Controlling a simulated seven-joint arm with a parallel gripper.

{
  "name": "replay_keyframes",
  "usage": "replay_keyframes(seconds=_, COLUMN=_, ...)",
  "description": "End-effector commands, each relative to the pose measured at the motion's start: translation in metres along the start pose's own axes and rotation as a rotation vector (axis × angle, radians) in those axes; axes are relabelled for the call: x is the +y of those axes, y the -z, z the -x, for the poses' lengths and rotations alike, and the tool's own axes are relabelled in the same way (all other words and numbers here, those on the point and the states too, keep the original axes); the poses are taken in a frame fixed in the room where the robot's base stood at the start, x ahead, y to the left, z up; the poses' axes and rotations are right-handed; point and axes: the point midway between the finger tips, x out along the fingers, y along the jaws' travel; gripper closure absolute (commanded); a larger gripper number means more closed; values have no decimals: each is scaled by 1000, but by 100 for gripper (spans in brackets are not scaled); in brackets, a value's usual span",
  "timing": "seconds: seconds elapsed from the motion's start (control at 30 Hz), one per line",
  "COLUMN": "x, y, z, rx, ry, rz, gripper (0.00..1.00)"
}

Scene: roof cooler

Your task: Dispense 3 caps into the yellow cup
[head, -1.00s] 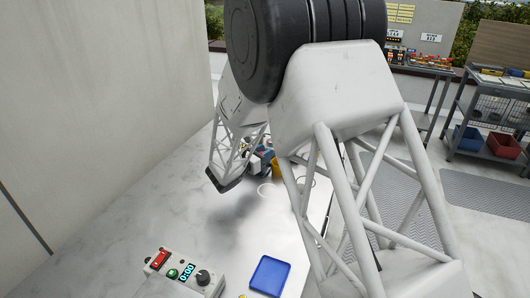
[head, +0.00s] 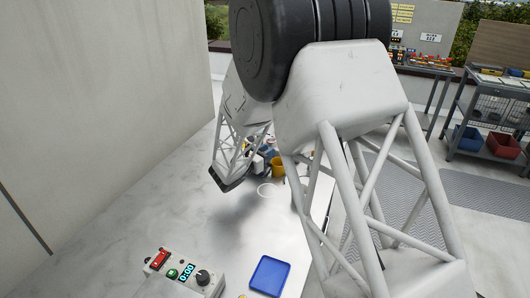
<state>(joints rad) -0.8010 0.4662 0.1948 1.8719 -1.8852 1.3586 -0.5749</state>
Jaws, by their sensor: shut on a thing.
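The yellow cup (head: 278,168) stands toward the far end of the pale table, partly covered by my arm's links. Close on its left is a small cluster of white, blue and dark shapes (head: 264,156), too small and overlapped to tell apart. My arm reaches over the table, and its forearm comes down left of the cup. The fingers are hidden behind the arm, so neither they nor what they hold can be made out. I see no caps that I can identify.
A white ring mark (head: 266,190) lies on the table in front of the cup. A control box (head: 183,272) with a red switch, green button, display and knob is at the front, with a blue tray (head: 270,276) to its right. A wall (head: 105,100) borders the left.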

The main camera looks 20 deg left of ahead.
Motion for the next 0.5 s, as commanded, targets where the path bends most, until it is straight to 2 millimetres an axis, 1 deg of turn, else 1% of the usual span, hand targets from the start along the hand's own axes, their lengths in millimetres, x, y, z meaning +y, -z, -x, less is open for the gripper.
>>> replay_keyframes(seconds=0.4, x=-45, y=-1, z=-18, rx=0, ry=1, rz=0, gripper=100)
replay_keyframes(seconds=0.5, x=-52, y=0, z=-21, rx=0, ry=1, rz=0, gripper=100)
